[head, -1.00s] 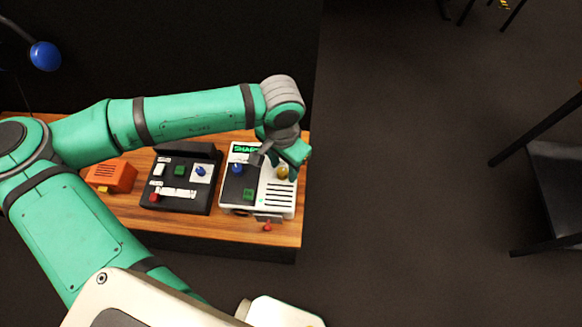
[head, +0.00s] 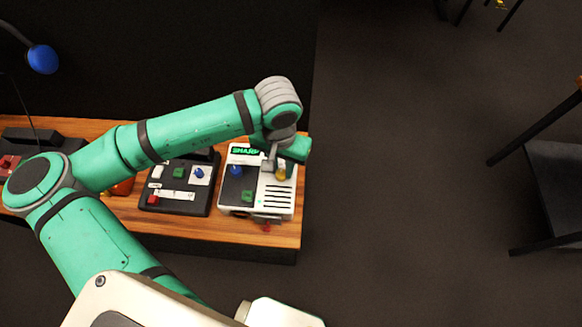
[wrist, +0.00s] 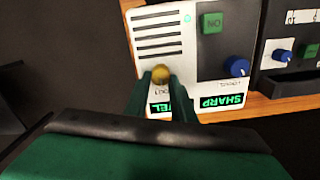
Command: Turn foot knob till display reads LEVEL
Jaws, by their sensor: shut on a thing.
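The light panel (head: 240,207) stands on the wooden table and carries a yellow knob (head: 281,173). My gripper (head: 276,168) points down at this knob. In the wrist view its two green fingers (wrist: 162,84) are shut on the yellow knob (wrist: 160,72), one on each side. One green-lit display (wrist: 222,102) reads SHARP. A second display (wrist: 160,107) beside it is partly hidden by a finger, and only its end letters show, looking like EL. The small label by the yellow knob is too blurred to read.
The light panel also has a blue knob (head: 237,170) and a green button (head: 247,197). A small red part (head: 267,228) shows at its front edge. A black panel (head: 165,202) with its own controls stands to the left.

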